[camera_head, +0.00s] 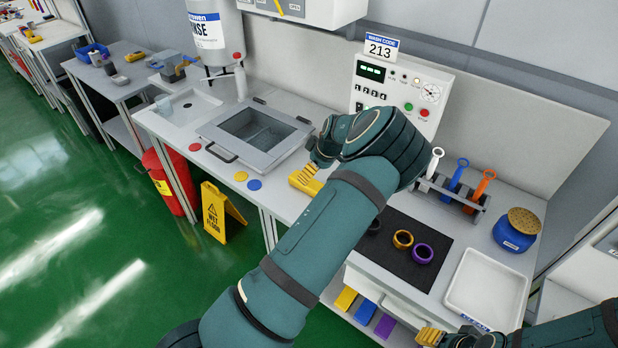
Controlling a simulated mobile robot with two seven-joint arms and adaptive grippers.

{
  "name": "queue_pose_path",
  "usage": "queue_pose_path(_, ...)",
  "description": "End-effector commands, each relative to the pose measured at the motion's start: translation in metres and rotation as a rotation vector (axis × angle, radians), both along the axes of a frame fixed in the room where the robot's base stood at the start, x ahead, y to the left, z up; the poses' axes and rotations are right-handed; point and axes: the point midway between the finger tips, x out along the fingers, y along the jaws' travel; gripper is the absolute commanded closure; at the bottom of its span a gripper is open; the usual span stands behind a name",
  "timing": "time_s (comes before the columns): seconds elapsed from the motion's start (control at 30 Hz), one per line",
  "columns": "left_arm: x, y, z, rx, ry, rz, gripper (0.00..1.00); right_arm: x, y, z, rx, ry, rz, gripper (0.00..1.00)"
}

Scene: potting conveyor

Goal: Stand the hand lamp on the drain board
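My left gripper (312,163) is over the counter just right of the sink basin, pointing down and partly hidden by its own wrist. A yellow object (304,182) shows at its fingertips; it may be the hand lamp, but I cannot tell if it is gripped or only touched.
The basin (216,136) has a grey rim and handle. Coloured discs (241,176) lie in front. At right are a black mat (400,255) with rings, a tool rack (450,192) and a white tray (487,285).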

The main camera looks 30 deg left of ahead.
Motion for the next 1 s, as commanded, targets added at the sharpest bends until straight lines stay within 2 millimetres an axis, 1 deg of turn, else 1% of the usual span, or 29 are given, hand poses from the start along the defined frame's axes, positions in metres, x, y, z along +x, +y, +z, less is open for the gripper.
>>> queue_pose_path(0.03,0.000,-0.004,0.010,0.000,-0.002,-0.002,0.17,0.000,0.000,0.001,0.000,0.000,0.000,0.53)
queue_pose_path(0.1,0.000,-0.008,0.020,0.001,-0.002,0.000,0.17,0.000,0.000,0.001,0.000,0.000,0.000,0.53)
queue_pose_path(0.3,-0.001,-0.015,0.036,0.000,0.000,0.000,0.17,0.000,0.000,0.002,0.000,0.000,0.000,0.53)
queue_pose_path(0.43,-0.002,-0.016,0.039,0.001,0.001,0.000,0.17,0.000,0.000,0.002,0.000,0.000,0.000,0.53)
queue_pose_path(1.0,-0.002,-0.016,0.039,0.001,0.000,0.001,0.17,0.000,0.000,0.002,0.000,0.000,0.000,0.53)
